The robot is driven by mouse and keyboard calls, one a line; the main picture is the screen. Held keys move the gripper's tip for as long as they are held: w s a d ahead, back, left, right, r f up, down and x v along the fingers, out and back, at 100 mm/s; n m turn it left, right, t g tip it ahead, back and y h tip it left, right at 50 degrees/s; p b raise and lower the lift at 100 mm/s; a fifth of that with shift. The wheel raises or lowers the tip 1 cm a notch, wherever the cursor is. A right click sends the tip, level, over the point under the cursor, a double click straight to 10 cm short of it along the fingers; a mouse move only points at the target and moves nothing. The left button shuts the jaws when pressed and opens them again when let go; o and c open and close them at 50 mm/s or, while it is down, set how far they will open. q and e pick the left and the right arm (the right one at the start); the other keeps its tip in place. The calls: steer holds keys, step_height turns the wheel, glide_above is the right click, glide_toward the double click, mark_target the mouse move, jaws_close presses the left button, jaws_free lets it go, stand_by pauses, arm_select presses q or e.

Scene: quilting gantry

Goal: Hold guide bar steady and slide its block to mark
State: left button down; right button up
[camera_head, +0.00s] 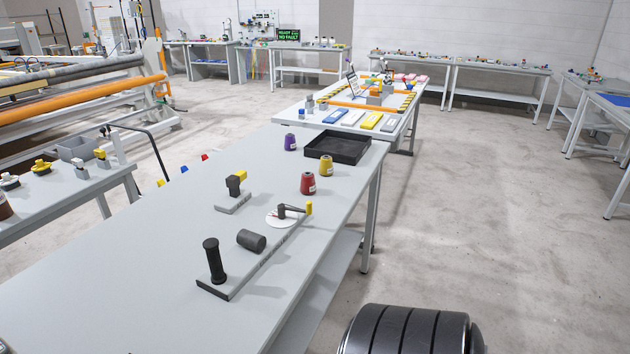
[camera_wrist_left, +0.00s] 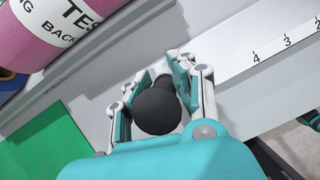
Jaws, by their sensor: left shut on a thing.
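In the left wrist view, my left gripper (camera_wrist_left: 163,88) is shut on a black round-topped handle (camera_wrist_left: 158,110). The handle stands beside a pale strip with a scale (camera_wrist_left: 260,58) marked 4, 3 and 2, which looks like the guide bar. Its sliding block cannot be made out there. In the head view, a long grey bar (camera_head: 262,255) lies on the near table with an upright black handle (camera_head: 214,262) at its near end. A dark cylinder (camera_head: 251,240) lies beside that bar. No gripper shows in the head view, and my right gripper is not seen.
A pink roll labelled TEST (camera_wrist_left: 75,30) and a green sheet (camera_wrist_left: 45,150) lie near my left gripper.

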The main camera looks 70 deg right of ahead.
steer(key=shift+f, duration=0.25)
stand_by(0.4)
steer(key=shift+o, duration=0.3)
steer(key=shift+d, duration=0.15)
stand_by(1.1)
